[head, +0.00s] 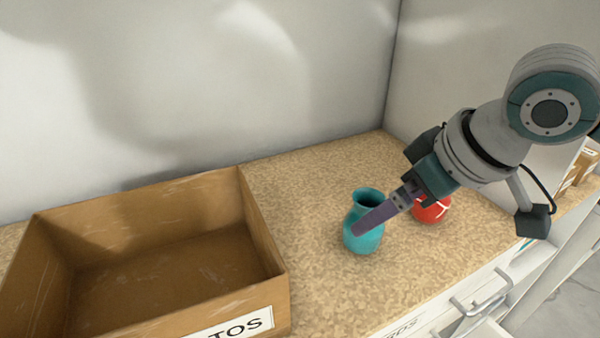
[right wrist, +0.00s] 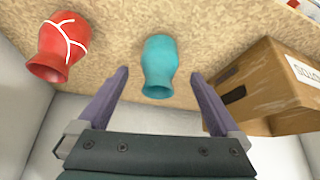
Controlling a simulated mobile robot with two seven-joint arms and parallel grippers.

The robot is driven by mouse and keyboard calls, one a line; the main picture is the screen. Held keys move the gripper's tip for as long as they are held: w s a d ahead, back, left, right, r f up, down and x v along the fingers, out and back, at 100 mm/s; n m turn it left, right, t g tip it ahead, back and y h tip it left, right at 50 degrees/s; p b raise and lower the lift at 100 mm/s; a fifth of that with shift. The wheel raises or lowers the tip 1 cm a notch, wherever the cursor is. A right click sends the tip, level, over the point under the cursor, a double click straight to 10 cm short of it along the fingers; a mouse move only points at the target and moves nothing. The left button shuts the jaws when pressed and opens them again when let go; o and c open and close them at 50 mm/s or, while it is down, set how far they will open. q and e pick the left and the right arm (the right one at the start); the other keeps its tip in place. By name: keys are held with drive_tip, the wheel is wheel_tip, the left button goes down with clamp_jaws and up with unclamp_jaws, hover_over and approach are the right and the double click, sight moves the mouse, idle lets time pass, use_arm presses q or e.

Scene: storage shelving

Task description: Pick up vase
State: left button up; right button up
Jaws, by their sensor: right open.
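A teal vase (head: 365,238) stands upright on the speckled tan counter, right of the cardboard box. It also shows in the right wrist view (right wrist: 158,68), between and beyond the two fingers. My right gripper (head: 368,222) reaches in from the right, and its purple finger overlaps the vase in the head view. In the right wrist view my right gripper (right wrist: 158,82) is open, with a finger on each side of the vase and a gap to each. I cannot tell the exact height of the fingers against the vase. My left gripper is out of view.
A red vase with white lines (head: 432,209) stands close behind my right gripper and also shows in the right wrist view (right wrist: 57,50). An open, empty-looking cardboard box (head: 262,225) stands at left. Walls close off the back. Drawers with handles (head: 480,297) lie below the counter's front edge.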

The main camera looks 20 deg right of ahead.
drive_tip(key=b+x, duration=0.1)
drive_tip(key=x, duration=0.6)
drive_tip(key=shift+w+f, duration=0.1)
drive_tip(key=shift+f, duration=0.15)
drive_tip(key=c, duration=1.3)
drive_tip(key=shift+c, duration=0.7)
drive_tip(key=shift+r, duration=0.15)
